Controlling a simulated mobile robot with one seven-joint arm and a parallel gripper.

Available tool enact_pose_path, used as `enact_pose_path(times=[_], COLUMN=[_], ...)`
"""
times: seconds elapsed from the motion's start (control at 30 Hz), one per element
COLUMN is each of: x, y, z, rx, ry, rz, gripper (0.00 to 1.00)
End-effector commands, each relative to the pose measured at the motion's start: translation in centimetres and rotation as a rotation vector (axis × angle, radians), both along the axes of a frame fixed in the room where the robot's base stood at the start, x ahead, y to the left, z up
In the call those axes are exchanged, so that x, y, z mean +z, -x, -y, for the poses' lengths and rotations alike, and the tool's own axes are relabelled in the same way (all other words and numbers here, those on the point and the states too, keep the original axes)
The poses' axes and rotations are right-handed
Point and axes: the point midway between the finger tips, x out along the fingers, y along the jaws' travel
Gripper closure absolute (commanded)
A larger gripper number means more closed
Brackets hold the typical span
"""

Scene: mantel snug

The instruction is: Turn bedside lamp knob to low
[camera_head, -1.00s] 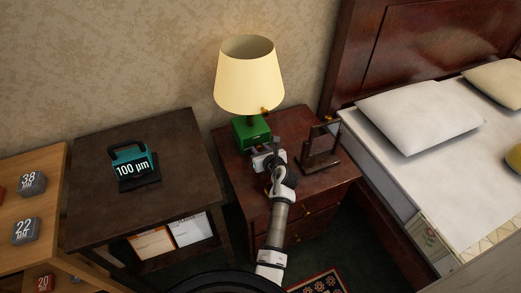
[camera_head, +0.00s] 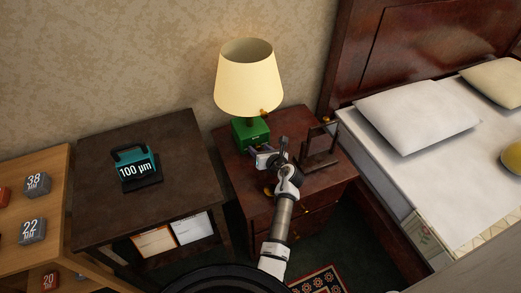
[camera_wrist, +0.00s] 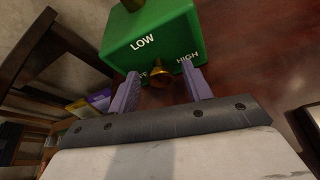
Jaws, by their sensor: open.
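The bedside lamp (camera_head: 249,85) has a cream shade and a green box base (camera_head: 243,133) on the nightstand. My gripper (camera_wrist: 165,83) is open, with one purple finger on each side of the knob, and gaps show on both sides. In the head view my gripper (camera_head: 257,151) is close in front of the base and hides the knob.
A dark frame-like stand (camera_head: 319,150) stands on the nightstand (camera_head: 232,168), just right of my gripper. The bed (camera_head: 430,185) is farther right. A dark side table (camera_head: 90,200) at left holds a teal 100 µm block (camera_head: 137,168).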

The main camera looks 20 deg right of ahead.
Motion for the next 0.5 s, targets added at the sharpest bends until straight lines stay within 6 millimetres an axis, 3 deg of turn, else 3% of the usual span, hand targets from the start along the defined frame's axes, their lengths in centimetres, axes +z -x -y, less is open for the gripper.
enact_pose_path(times=[0.27, 0.5], x=[0.3, 1.9], y=[1.0, 5.3], z=[0.2, 0.8], rx=[0.000, -0.004], ry=[0.000, 0.000], rz=[0.001, 0.001], gripper=[0.51, 0.51])
